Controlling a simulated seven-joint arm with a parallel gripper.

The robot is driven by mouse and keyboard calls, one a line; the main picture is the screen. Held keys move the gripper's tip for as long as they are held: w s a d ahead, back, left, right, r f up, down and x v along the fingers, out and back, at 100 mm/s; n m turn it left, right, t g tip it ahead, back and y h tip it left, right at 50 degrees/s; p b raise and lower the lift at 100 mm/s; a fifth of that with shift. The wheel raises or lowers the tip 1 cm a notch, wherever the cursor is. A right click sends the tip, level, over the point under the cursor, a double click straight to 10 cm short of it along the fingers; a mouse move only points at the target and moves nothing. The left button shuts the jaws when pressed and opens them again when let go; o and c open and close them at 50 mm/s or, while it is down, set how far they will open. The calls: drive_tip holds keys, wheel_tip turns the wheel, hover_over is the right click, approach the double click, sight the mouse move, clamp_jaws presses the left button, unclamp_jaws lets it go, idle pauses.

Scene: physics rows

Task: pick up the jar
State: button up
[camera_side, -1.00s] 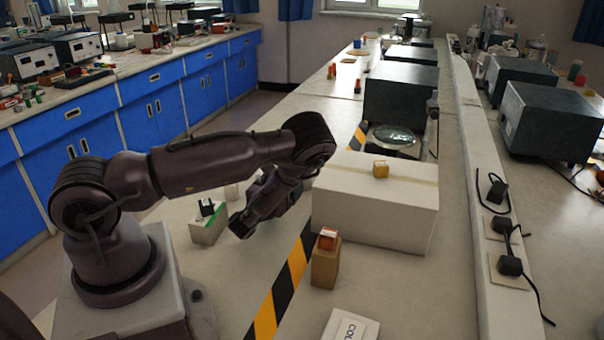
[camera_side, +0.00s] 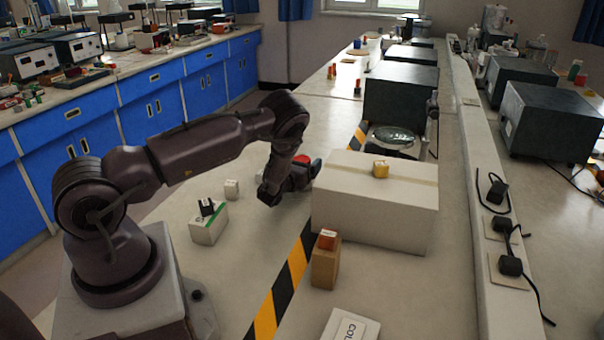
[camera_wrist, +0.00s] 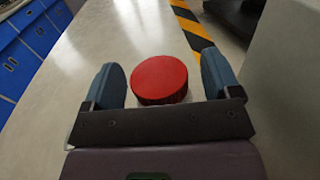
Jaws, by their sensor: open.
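The jar's round red lid (camera_wrist: 159,80) shows in the wrist view, between the two blue-grey fingers of my gripper (camera_wrist: 166,84). A gap shows on both sides of the lid, and the jar's body is mostly hidden below it. In the side view the red lid (camera_side: 302,160) shows just beyond my gripper (camera_side: 300,178), left of the large white box. The gripper is low over the bench and open. The side view does not show whether the fingers touch the jar.
A brown block (camera_side: 325,268) stands in front.

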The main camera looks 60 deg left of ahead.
drive_tip(key=c, duration=1.2)
drive_tip(key=shift+o, duration=0.2)
drive_tip(key=shift+r, duration=0.1)
